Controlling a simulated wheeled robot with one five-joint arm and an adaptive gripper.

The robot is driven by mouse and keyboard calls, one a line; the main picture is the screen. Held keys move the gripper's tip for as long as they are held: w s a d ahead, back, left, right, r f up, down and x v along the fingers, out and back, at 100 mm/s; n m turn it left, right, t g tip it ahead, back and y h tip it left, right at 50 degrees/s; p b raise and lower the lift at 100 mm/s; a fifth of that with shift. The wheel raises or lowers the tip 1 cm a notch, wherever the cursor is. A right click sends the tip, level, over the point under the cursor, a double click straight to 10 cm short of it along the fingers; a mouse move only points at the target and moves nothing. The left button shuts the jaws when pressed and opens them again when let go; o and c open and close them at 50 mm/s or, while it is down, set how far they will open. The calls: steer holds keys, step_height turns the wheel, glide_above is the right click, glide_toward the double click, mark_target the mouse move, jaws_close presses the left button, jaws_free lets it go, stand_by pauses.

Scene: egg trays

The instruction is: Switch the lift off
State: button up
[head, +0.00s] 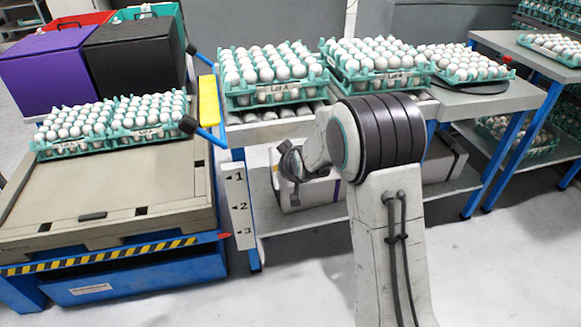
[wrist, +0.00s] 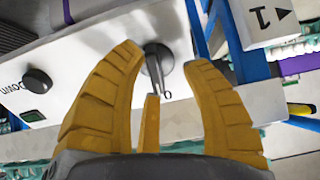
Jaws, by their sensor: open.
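In the wrist view the lift's switch, a grey metal lever on a round base (wrist: 152,51), stands on a white panel (wrist: 100,32). A "0" is printed beside its lower end. My gripper (wrist: 162,57) is open, its two yellow fingers on either side of the lever with gaps showing; I cannot tell whether anything touches it. A short yellow piece stands between the fingers, close to the lever's lower end. In the head view the lift (head: 130,283) has a blue base and a beige platform (head: 100,190). My arm's end is there, but its fingers cannot be made out.
A black knob (wrist: 37,80) marked "Down" and a small green part (wrist: 32,115) sit left on the panel. Egg trays (head: 70,150) lie on the platform. A 1-2-3 scale (head: 239,205) has a red pointer (head: 226,236) near 3.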

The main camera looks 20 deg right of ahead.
steer(key=shift+s+f, duration=0.1)
steer(key=shift+f, duration=0.05)
steer(key=p+v, duration=0.1)
steer(key=v, duration=0.8)
steer(key=shift+d+p, duration=0.2)
steer(key=shift+p, duration=0.15)
steer(key=s+r+g+p, duration=0.6)
steer(key=s+r+p, duration=2.1)
steer(key=s+r, duration=0.4)
steer(key=shift+r+p, duration=0.3)
steer(key=shift+r, duration=0.15)
